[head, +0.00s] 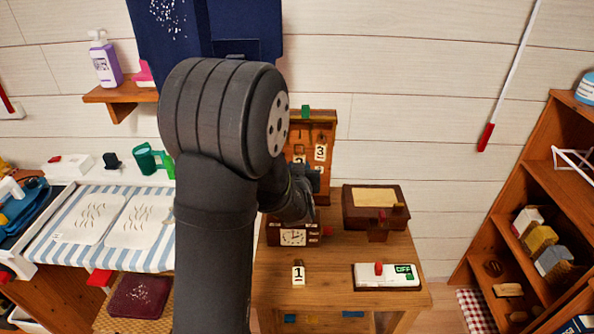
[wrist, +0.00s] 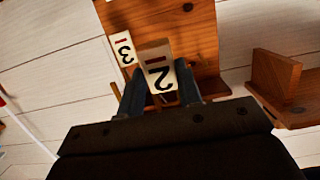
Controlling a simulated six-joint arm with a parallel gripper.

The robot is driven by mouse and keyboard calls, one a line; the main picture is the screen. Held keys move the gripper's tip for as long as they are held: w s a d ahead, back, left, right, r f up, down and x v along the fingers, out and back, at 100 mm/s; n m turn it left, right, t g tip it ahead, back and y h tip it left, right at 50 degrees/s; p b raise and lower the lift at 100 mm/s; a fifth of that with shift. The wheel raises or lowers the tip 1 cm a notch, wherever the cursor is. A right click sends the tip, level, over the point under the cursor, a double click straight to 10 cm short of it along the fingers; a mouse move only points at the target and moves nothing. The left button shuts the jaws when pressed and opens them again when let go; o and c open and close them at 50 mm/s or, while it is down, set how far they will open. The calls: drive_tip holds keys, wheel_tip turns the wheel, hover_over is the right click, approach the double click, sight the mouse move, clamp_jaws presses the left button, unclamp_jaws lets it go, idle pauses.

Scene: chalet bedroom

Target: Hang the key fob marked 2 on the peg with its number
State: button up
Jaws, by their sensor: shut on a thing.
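The white key fob marked 2 (wrist: 158,72) is held between the two fingers of my gripper (wrist: 160,88) in the wrist view, its number upside down in that picture. It is in front of the wooden peg board (wrist: 200,40); I cannot tell whether it touches the board or a peg. A white tag marked 3 (wrist: 124,49) is beside it at the board. In the head view the board (head: 327,122) stands at the back of the wooden table, with the 3 tag (head: 320,152) showing.
A fob marked 1 (head: 298,273) is on the table (head: 335,265). A clock (head: 293,237) stands below the board. A wooden box (head: 375,208) and a white OFF switch unit (head: 387,277) are to the right. Some tabletop between them is clear.

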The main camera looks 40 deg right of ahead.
drive_tip(key=shift+r+x, duration=0.25)
drive_tip(key=shift+x, duration=1.55)
drive_tip(key=shift+r+x, duration=0.2)
drive_tip(key=shift+x, duration=1.55)
drive_tip(key=shift+w+d+f, duration=0.45)
drive_tip(key=shift+w, duration=0.05)
drive_tip(key=o, duration=1)
drive_tip(key=shift+o, duration=0.2)
drive_tip(key=v, duration=1.7)
drive_tip(key=shift+s+a, duration=0.1)
drive_tip(key=shift+s, duration=0.05)
